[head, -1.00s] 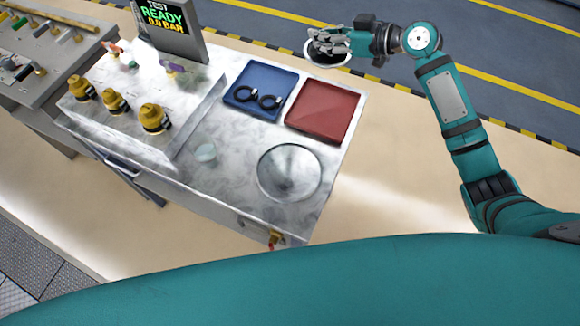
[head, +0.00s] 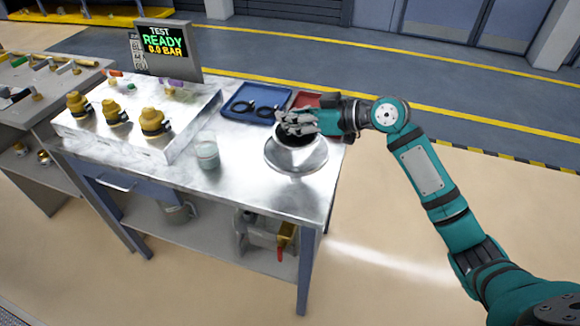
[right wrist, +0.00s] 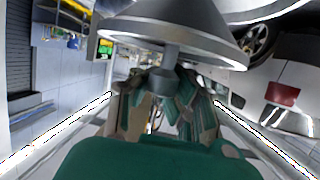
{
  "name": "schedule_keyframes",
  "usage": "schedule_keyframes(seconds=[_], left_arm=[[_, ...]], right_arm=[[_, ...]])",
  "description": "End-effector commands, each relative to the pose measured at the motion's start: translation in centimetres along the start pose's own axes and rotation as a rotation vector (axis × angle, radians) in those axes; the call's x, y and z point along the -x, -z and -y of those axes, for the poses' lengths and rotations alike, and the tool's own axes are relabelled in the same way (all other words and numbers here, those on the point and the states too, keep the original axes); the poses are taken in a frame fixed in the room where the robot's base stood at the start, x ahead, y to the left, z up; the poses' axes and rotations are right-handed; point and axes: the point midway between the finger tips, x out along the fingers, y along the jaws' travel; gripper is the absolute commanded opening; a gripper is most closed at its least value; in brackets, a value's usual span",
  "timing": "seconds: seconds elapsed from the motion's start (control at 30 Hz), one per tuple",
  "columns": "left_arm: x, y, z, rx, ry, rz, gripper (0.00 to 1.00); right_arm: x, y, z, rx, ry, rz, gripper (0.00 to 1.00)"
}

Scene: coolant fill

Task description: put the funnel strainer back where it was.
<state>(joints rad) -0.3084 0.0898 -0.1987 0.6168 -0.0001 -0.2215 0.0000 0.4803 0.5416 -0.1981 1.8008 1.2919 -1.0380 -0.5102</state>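The funnel strainer (head: 298,139) is round with a dark inside. In the head view it is at my right gripper (head: 300,122), above a wide silver dish (head: 290,160) on the metal bench. In the right wrist view the strainer's pale grey cone (right wrist: 175,28) fills the top. Its narrow stem (right wrist: 172,55) runs down between the fingers of my right gripper (right wrist: 162,100), which are closed around it. The hand hides part of the strainer in the head view, and I cannot tell whether it touches the dish. My left gripper is out of view.
A blue tray (head: 229,112) with black rings and a partly hidden red tray (head: 302,99) lie behind the dish. A clear cup (head: 207,152) stands to its left. Yellow-capped fittings (head: 152,121) and a display (head: 163,44) are further left.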

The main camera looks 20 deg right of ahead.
Motion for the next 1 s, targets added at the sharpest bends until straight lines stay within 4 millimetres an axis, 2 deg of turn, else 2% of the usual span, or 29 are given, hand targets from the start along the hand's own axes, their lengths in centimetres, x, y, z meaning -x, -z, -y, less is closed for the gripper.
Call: schedule_keyframes(seconds=[0.1,0.2,0.37,0.5,0.67,0.97,1.0], left_arm=[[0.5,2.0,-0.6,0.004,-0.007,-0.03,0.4],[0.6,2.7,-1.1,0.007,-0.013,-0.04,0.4],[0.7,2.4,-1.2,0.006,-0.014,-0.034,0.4],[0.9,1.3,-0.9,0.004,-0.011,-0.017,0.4],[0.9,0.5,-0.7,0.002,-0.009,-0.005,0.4],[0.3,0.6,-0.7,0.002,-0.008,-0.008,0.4],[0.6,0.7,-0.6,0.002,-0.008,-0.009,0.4]], right_arm=[[-0.7,-2.1,0.0,-0.006,0.001,0.001,0.0],[-1.1,-3.2,-0.1,-0.003,0.0,-0.001,0.0],[-1.7,-4.9,-0.1,-0.006,0.001,0.001,0.0],[-2.4,-6.7,-0.2,-0.005,0.0,0.0,0.0],[-2.6,-7.2,-0.2,0.0,-0.001,-0.001,0.0],[-2.7,-7.7,-0.2,0.0,0.0,0.0,0.0],[-2.6,-7.5,-0.2,0.0,0.0,0.0,0.08]])
